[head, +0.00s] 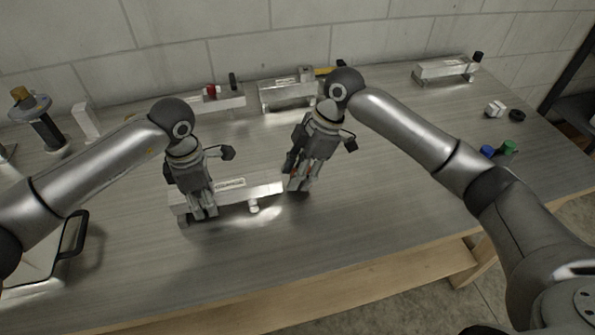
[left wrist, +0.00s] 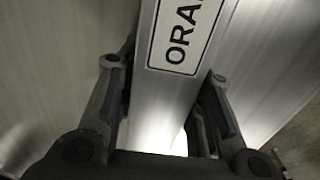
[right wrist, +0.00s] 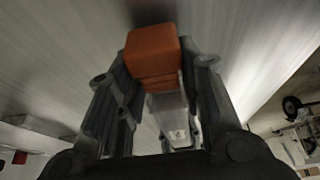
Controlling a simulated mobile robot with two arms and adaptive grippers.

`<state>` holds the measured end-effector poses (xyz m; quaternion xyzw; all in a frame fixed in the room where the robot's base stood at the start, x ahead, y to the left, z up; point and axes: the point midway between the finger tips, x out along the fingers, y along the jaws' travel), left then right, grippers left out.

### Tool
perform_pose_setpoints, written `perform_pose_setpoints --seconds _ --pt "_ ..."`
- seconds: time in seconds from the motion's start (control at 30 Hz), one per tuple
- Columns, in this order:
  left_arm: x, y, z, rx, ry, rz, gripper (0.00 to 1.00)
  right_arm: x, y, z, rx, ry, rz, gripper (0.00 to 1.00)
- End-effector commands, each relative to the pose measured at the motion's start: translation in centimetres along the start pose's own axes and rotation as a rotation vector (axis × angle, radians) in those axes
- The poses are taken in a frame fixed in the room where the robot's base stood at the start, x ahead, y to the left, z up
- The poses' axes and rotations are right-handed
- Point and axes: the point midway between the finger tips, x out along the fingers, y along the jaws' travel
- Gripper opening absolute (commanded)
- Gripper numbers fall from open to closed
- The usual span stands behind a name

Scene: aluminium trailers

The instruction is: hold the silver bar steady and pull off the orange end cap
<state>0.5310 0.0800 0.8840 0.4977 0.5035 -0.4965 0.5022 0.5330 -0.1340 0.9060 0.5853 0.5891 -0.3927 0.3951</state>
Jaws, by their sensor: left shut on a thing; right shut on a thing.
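The silver bar (head: 245,194) lies low over the table with a white label on its top. In the left wrist view the bar (left wrist: 200,75) runs between my fingers, with "ORA" readable on its label. My left gripper (head: 204,212) is shut on the bar near its left end. My right gripper (head: 298,186) is at the bar's right end, shut on the orange end cap (right wrist: 153,55). A silvery piece adjoins the cap in the right wrist view. I cannot tell how far the cap sits on the bar. In the head view my fingers mostly hide it.
Behind stand other silver bars on supports (head: 287,94) (head: 443,69). A black-handled tray (head: 62,262) is at the left front. Blue (head: 487,151) and green (head: 508,148) caps lie at the right. The table in front of the bar and right of it is clear.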

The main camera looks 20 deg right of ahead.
Motion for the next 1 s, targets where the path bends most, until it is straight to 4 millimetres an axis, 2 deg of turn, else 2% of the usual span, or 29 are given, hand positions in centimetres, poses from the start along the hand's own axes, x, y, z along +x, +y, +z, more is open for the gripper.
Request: perform_pose_setpoints --seconds 0.17,1.0 --pt "0.1 -0.1 0.1 0.004 -0.001 -0.003 0.04 -0.4 0.0 -0.3 -0.002 0.002 0.001 0.12" --pt "0.0 -0.1 0.3 0.004 -0.005 -0.001 0.04 -5.1 0.0 -2.3 -0.003 0.003 0.001 0.12"
